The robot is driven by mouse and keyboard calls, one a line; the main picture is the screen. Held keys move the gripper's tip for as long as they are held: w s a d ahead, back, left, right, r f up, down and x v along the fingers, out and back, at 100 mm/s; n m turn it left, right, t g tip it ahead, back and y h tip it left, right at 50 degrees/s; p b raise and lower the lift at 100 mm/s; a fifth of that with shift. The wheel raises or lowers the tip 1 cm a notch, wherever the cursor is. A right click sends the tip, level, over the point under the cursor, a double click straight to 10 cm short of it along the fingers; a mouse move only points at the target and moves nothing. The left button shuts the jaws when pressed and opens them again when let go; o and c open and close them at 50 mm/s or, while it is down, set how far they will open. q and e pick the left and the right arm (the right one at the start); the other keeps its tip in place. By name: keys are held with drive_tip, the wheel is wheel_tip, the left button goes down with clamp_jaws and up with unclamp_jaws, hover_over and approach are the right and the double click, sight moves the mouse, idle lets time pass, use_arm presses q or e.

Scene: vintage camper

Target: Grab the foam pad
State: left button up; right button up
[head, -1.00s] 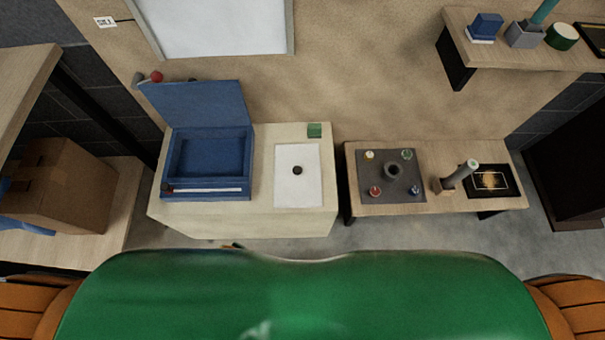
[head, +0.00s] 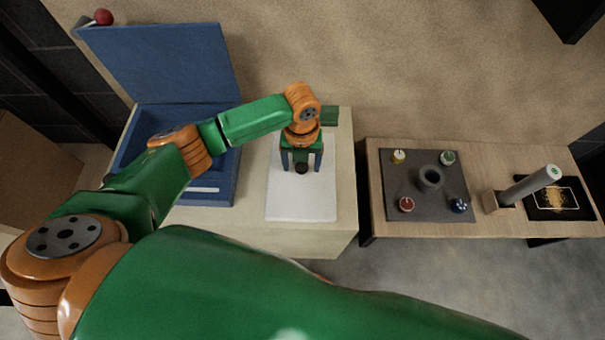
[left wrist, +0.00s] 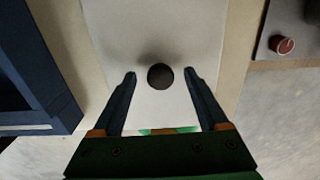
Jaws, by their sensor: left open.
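A small dark round piece, which looks like the foam pad (head: 301,169), lies on a white sheet (head: 301,206) on the pale cabinet top. In the left wrist view the foam pad (left wrist: 160,77) shows between my two fingertips, with a gap on each side. My left gripper (head: 301,163) is open above the white sheet, pointing down over the pad. I cannot tell how high the fingertips are above it. My right gripper is not in view.
An open blue box (head: 222,190) stands left of the sheet, its lid up. A green block (head: 329,116) sits behind the gripper. The table at right holds a grey mat (head: 429,211) with several small pieces and a grey cylinder (head: 531,185).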

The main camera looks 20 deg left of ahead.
use_arm(q)
clamp_jaws()
idle(0.5)
idle(0.3)
idle(0.3)
idle(0.3)
